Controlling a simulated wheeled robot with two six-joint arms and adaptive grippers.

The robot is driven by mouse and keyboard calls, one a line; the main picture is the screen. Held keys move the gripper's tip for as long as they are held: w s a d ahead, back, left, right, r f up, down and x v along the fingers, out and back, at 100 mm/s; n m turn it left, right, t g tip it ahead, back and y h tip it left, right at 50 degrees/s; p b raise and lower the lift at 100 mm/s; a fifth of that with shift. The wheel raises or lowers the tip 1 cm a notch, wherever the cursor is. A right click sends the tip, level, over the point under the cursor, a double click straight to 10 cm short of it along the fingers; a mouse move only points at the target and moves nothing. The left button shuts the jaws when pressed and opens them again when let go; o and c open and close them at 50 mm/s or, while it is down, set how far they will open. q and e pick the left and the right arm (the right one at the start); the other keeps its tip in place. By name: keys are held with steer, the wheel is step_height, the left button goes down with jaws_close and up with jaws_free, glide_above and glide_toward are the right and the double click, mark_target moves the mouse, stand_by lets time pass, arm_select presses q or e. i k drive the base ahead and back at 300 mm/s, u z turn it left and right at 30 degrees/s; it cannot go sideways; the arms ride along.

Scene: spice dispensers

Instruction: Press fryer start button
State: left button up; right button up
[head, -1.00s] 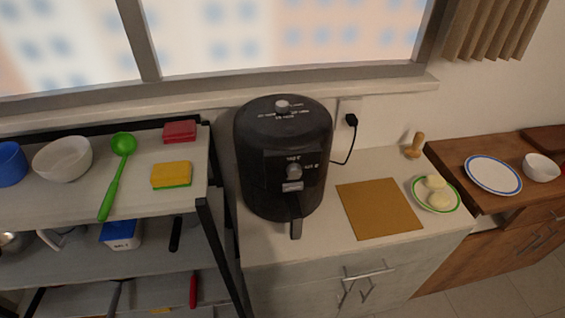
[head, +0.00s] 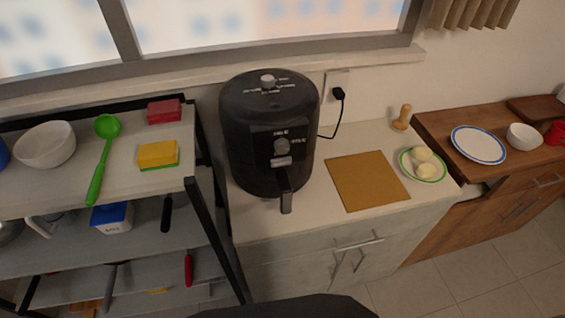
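The black air fryer (head: 268,135) stands upright on the white counter, left of the picture's middle. Its front has a round knob (head: 281,147) with a light bar-shaped piece (head: 281,161) just below it, and a basket handle (head: 286,195) sticks out at the front. The markings are too small to read, and I cannot tell which part is the start button. Neither of my grippers is in view.
A brown board (head: 367,181) lies right of the fryer, with a plate of pale round food (head: 423,164) and a wooden pestle-like object (head: 402,117) beyond. A black-framed shelf (head: 150,190) stands close on the left. A power cord (head: 334,122) runs behind. Floor is open at the lower right.

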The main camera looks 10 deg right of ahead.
mark_target(285, 161)
steer(key=z, duration=2.95)
steer(key=k, duration=1.5)
steer(key=u, duration=2.55)
